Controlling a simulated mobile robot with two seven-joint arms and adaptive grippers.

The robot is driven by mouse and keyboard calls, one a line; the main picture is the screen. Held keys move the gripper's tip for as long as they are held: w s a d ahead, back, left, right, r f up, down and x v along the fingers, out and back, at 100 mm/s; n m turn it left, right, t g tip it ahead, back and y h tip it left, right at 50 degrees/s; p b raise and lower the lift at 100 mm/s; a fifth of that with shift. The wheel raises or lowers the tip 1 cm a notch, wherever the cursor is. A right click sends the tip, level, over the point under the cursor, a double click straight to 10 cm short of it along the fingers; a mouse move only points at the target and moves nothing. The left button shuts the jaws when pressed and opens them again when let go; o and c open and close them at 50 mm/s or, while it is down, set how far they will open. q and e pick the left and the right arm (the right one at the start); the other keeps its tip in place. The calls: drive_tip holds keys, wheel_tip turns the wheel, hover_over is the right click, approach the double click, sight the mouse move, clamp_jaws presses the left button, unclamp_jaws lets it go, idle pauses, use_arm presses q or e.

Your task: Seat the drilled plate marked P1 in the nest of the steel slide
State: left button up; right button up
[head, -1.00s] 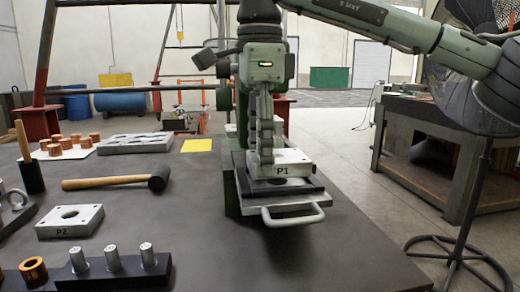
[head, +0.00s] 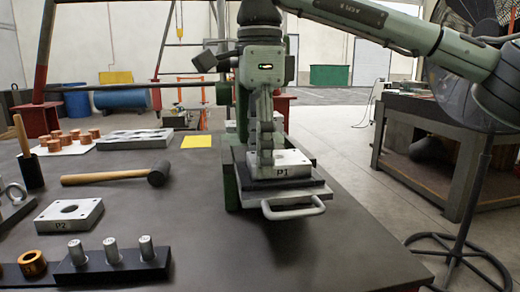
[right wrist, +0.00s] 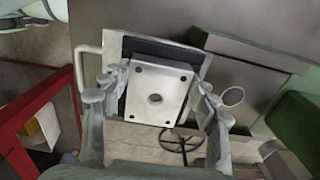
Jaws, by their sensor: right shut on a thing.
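The drilled plate P1 (head: 296,160) is a pale metal block with a centre hole and small corner holes. It is level, at the black nest (head: 285,190) on the steel slide (head: 262,203); I cannot tell whether it is fully down in it. My right gripper (head: 265,158) is shut on P1, pointing down. In the right wrist view its fingers (right wrist: 160,97) hold two opposite sides of P1 (right wrist: 157,82), and black nest (right wrist: 150,48) shows beyond its far edge. My left gripper is out of view.
The slide's bar handle (head: 295,211) sticks out in front. Plate P2 (head: 68,214), a mallet (head: 115,178), a black block with steel pins (head: 112,268) and a bronze ring (head: 33,263) lie to the left. The table's front middle is clear.

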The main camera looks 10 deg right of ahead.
drive_tip(key=shift+f, duration=0.2)
drive_tip(key=o, duration=1.6)
drive_tip(key=shift+c, duration=0.2)
